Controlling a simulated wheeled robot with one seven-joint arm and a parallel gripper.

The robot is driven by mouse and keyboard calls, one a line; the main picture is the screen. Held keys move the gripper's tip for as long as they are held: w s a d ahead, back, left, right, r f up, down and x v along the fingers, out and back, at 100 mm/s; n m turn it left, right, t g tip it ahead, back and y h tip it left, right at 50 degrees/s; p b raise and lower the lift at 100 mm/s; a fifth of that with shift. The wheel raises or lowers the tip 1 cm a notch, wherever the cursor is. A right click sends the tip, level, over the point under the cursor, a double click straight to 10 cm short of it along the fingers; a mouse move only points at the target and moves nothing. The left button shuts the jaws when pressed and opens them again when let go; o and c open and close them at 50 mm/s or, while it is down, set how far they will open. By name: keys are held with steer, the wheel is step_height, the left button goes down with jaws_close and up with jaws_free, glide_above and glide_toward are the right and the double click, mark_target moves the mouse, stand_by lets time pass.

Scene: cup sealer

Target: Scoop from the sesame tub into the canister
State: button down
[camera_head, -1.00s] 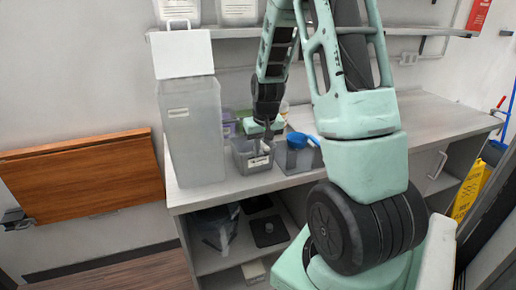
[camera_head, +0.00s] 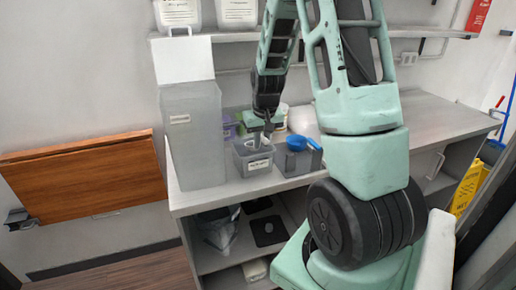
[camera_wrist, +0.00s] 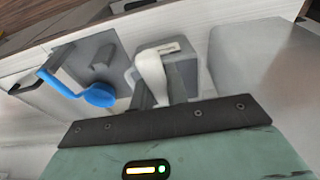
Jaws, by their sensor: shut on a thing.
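A small grey tub with a white label (camera_head: 258,164), its writing too small to read, stands on the counter. The tall translucent canister (camera_head: 195,140) stands just left of it, with a pale panel above it. My gripper (camera_head: 260,133) is over the labelled tub, pointing down. In the wrist view my gripper (camera_wrist: 158,102) is shut on a whitish scoop (camera_wrist: 152,76), which reaches into the labelled tub (camera_wrist: 186,76). The scoop's lower end and the tub's contents cannot be made out. The canister shows at the right of the wrist view (camera_wrist: 255,55).
A second grey tub (camera_head: 311,160) with a blue scoop (camera_head: 297,143) stands right of the labelled tub. Purple and green containers (camera_head: 230,127) stand behind. A shelf (camera_head: 418,31) runs above. The counter (camera_head: 440,115) is clear at the right.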

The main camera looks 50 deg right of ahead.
steer(key=shift+r+p, duration=1.65)
steer(key=shift+r, duration=0.75)
steer(key=shift+f, duration=0.1)
